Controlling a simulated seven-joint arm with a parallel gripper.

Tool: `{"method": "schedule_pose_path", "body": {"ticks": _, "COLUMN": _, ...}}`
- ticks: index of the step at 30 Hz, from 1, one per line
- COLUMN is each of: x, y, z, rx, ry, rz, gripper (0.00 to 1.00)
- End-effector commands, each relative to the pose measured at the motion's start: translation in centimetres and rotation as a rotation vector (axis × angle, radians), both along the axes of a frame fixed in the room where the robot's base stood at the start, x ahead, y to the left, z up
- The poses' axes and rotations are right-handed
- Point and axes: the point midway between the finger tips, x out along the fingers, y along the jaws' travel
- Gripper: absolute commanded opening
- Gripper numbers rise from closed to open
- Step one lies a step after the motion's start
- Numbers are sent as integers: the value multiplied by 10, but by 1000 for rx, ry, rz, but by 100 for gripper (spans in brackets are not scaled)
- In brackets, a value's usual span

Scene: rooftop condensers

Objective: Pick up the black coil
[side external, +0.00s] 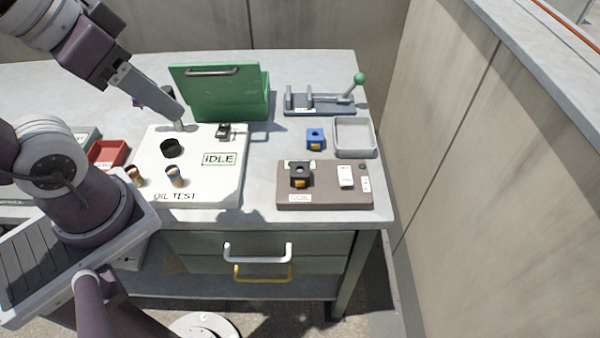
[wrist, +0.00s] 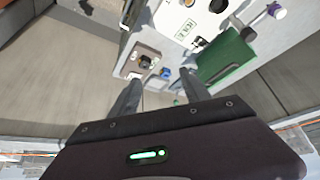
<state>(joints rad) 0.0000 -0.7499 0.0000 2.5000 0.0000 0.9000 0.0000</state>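The black coil (side external: 300,170) sits upright on the left part of a brown test board (side external: 330,196), with a copper-orange patch low on its front. In the wrist view the black coil (wrist: 147,61) shows beyond and between my fingertips, well away from them. My gripper (side external: 183,126) hangs over the back of the white oil test panel, left of the coil and clear of it. In the wrist view my gripper (wrist: 161,75) has its two fingers spread with nothing between them.
A blue coil (side external: 315,138) stands behind the board, beside a grey tray (side external: 355,121). A green open case (side external: 221,115) and a clamp with a green knob (side external: 320,104) stand behind. The white oil test panel (side external: 205,185) carries small cylinders and reads IDLE. A wall rises at right.

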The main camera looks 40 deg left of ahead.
Motion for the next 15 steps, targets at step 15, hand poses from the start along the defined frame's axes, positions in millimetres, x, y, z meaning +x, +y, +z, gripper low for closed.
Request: {"method": "schedule_pose_path", "body": {"ticks": 15, "x": 56, "y": -12, "z": -8, "rx": -104, "ry": 134, "rz": 154, "gripper": 64}}
